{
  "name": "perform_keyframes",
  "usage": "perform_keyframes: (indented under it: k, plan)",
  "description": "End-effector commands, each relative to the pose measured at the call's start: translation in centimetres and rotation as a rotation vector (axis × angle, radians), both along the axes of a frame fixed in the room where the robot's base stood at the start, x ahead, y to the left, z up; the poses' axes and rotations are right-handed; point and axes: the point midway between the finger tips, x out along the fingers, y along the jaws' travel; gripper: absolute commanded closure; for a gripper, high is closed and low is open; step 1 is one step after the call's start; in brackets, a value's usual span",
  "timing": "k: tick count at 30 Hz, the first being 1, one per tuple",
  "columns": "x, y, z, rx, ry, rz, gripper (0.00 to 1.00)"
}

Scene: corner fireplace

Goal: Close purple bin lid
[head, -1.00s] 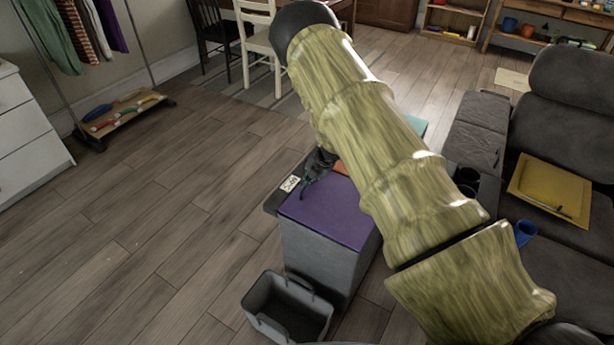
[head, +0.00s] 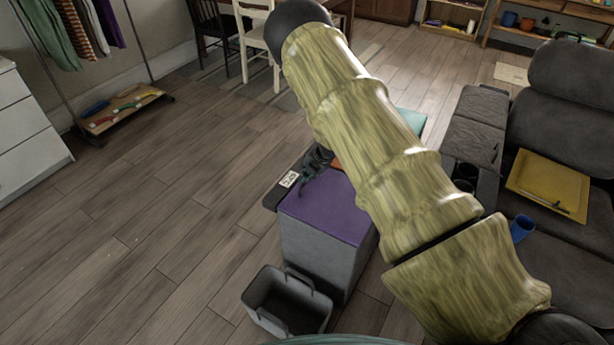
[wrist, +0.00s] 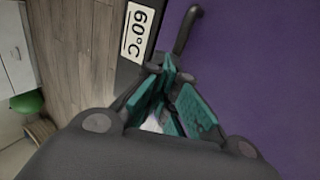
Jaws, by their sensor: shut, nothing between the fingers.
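The purple bin lid (head: 330,208) lies flat across the top of a grey bin (head: 318,257) in the head view. The lid looks shut; its far part is hidden behind my arm. My gripper (head: 308,186) is at the lid's far left edge, beside a white label (head: 289,180). In the wrist view the purple lid (wrist: 262,70) fills the right side, and the label (wrist: 137,32) reads 60°C. The teal-padded fingers (wrist: 172,108) are shut with nothing between them, close over the lid's edge. I cannot tell if they touch it.
A small open grey basket (head: 287,302) stands on the floor in front of the bin. Orange and teal surfaces (head: 411,122) show behind it. The wooden floor at left is clear.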

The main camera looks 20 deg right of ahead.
Motion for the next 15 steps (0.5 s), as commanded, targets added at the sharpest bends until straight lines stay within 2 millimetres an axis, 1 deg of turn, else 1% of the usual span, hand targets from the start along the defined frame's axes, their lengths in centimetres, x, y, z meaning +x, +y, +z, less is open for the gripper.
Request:
perform_keyframes:
  k: [1, 3, 5, 8, 15]
  plan:
    - [0.0, -0.2, 1.4, -0.002, -0.002, -0.001, 1.0]
    - [-0.1, -0.4, 2.5, -0.003, -0.004, -0.002, 1.0]
    - [-0.2, -0.6, 3.5, -0.003, -0.005, -0.003, 1.0]
    - [-0.4, -0.7, 4.4, -0.004, -0.006, -0.001, 1.0]
    - [-1.2, -1.2, 8.3, -0.004, -0.007, -0.003, 1.0]
